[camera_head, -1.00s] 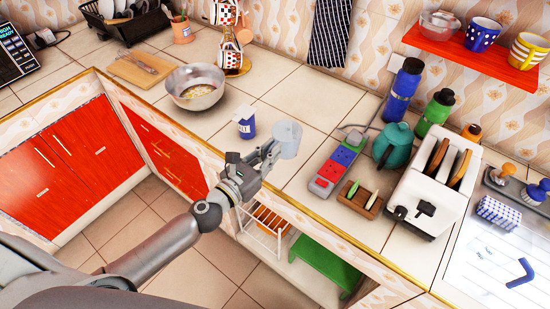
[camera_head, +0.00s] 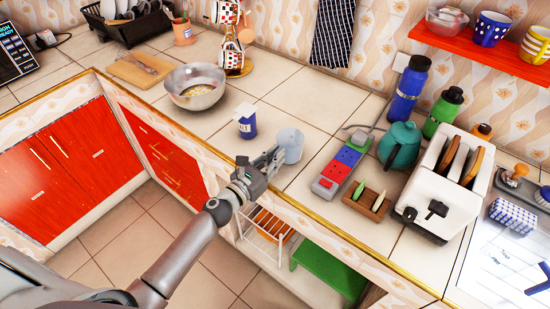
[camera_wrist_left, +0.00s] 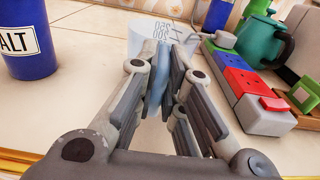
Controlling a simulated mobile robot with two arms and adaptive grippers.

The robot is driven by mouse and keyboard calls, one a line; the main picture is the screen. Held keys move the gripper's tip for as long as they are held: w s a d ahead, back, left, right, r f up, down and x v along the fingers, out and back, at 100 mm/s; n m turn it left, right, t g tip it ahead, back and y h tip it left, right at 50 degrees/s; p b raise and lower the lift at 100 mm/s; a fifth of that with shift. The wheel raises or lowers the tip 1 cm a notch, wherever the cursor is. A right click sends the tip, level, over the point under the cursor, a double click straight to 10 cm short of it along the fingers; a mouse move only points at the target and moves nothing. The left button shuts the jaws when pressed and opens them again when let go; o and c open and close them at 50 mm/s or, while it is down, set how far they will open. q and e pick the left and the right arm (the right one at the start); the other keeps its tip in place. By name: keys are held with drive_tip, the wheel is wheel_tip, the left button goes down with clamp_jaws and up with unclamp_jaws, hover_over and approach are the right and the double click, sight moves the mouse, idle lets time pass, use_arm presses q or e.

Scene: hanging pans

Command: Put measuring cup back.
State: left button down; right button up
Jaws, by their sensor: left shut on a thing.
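The measuring cup (camera_head: 291,143) is clear and pale blue, with printed marks that show in the left wrist view (camera_wrist_left: 143,40). It is upright at the counter's front edge, between the blue salt container (camera_head: 246,122) and the red and blue power strip (camera_head: 341,168). My left gripper (camera_head: 274,157) is shut on the cup's near side. In the left wrist view its fingers (camera_wrist_left: 163,75) close around a blue-grey part of the cup. I cannot tell whether the cup's base touches the counter. My right gripper is not in view.
A metal bowl (camera_head: 195,88) stands behind on the left. A teal kettle (camera_head: 400,146), small wooden tray (camera_head: 366,202) and white toaster (camera_head: 436,190) crowd the right. A red shelf (camera_head: 480,42) holds a glass bowl and mugs. The tiles behind the cup are clear.

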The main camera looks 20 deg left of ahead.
use_arm(q)
drive_tip(key=shift+f, duration=0.2)
drive_tip(key=c, duration=1.5)
unclamp_jaws()
drive_tip(key=shift+c, duration=0.2)
drive_tip(key=shift+r, duration=0.1)
drive_tip(key=shift+r, duration=0.2)
drive_tip(key=shift+s+a+f, duration=0.1)
drive_tip(key=shift+s+f, duration=0.05)
drive_tip(key=shift+s, duration=0.15)
drive_tip(key=b+v, duration=0.2)
drive_tip(key=v, duration=0.9)
drive_tip(key=shift+s, duration=0.2)
